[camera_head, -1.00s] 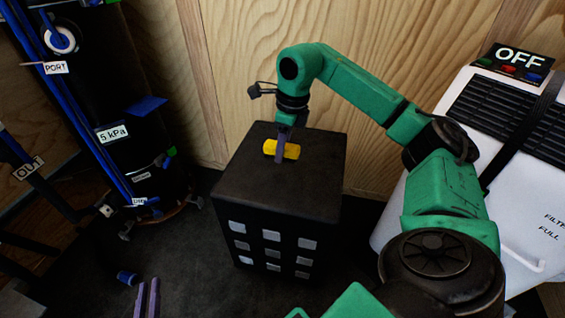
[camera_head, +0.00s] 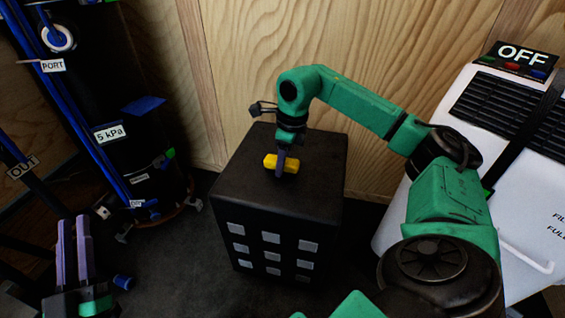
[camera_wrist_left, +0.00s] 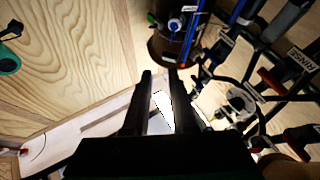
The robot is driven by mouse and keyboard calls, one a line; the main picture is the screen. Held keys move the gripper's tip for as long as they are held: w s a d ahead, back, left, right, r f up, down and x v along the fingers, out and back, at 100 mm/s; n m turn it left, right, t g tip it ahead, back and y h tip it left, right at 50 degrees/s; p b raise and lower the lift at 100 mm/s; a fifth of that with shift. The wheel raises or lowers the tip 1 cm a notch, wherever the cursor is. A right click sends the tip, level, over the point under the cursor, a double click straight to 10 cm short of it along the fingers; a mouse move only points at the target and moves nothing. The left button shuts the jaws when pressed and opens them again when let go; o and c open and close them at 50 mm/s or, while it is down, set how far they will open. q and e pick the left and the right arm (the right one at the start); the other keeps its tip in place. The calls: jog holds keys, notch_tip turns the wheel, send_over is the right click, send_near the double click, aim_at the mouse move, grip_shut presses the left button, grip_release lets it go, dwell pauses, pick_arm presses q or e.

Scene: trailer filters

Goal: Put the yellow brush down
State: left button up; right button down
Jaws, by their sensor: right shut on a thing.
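The yellow brush (camera_head: 270,161) is in the head view, over the top of a black box (camera_head: 240,190) near its back part. My left gripper (camera_head: 73,222) is at the lower left of the head view, away from the box. Its fingers are apart with nothing between them, and they also show in the left wrist view (camera_wrist_left: 160,75).
A black cylinder (camera_head: 120,95) with hoses and labels stands at the left. A white unit (camera_head: 430,190) with an OFF sign (camera_head: 521,58) is at the right. A wooden wall (camera_head: 400,60) is behind the box. A small blue cup (camera_head: 124,282) is on the floor. The box top's front is clear.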

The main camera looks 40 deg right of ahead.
pick_arm(q)
jog(key=shift+d+f+g, duration=0.1)
jog(key=shift+f+g, duration=0.2)
jog(key=shift+f, duration=0.4)
jog(key=shift+r, duration=0.1)
pick_arm(e)
jog(key=shift+f, duration=0.1)
pick_arm(q)
jog(key=shift+r, duration=0.25)
pick_arm(e)
jog(key=shift+f, duration=0.15)
jog(key=shift+c, duration=2.2)
grip_release()
pick_arm(q)
jog(key=shift+r, duration=0.65)
